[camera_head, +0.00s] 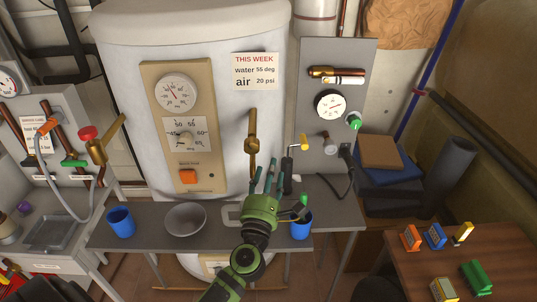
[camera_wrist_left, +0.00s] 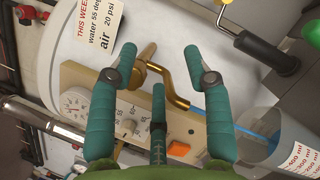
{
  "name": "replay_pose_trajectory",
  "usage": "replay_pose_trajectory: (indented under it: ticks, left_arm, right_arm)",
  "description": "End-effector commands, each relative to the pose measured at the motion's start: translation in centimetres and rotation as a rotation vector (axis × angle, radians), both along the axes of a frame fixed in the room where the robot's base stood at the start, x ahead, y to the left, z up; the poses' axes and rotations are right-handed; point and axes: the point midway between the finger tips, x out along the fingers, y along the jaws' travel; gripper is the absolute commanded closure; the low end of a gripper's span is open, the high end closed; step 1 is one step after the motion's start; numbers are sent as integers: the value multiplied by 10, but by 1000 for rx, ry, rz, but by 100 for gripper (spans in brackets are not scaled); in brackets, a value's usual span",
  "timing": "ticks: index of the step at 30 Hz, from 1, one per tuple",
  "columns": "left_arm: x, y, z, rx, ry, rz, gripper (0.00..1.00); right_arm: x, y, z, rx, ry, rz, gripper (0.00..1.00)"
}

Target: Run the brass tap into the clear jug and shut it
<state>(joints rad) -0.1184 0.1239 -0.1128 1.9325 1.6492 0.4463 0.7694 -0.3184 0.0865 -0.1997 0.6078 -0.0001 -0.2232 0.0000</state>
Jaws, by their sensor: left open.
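The brass tap (camera_head: 252,146) juts from the front of the white tank, its lever pointing up. In the left wrist view the tap (camera_wrist_left: 172,88) shows between the fingers, apart from them as far as I can tell. My left gripper (camera_head: 269,180) is open and empty, just below and in front of the tap; it also shows in the left wrist view (camera_wrist_left: 160,70). The clear jug (camera_wrist_left: 268,152), with red-lettered ml marks, is at the right there. A thin blue streak, like running water, reaches into it from the spout side. In the head view my gripper largely hides the jug. My right gripper is out of view.
The grey bench (camera_head: 150,235) holds a blue cup (camera_head: 121,222), a grey bowl (camera_head: 186,219) and another blue cup (camera_head: 301,226) close right of my gripper. A yellow-ended lever with a black grip (camera_head: 287,170) stands right of the tap. A wooden table (camera_head: 400,270) is at right.

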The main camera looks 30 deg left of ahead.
Motion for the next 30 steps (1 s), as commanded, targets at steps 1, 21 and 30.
replay_pose_trajectory:
  ticks: [1, 21, 30]
  left_arm:
    - [-2, 14, 15, -151, -57, 31, 50]
    - [17, 68, 37, -945, -208, 122, 50]
    - [47, 87, 35, -944, -207, 123, 50]
  right_arm:
    - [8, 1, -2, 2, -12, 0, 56]
    - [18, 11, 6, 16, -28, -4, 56]
    - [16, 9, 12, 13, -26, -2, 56]
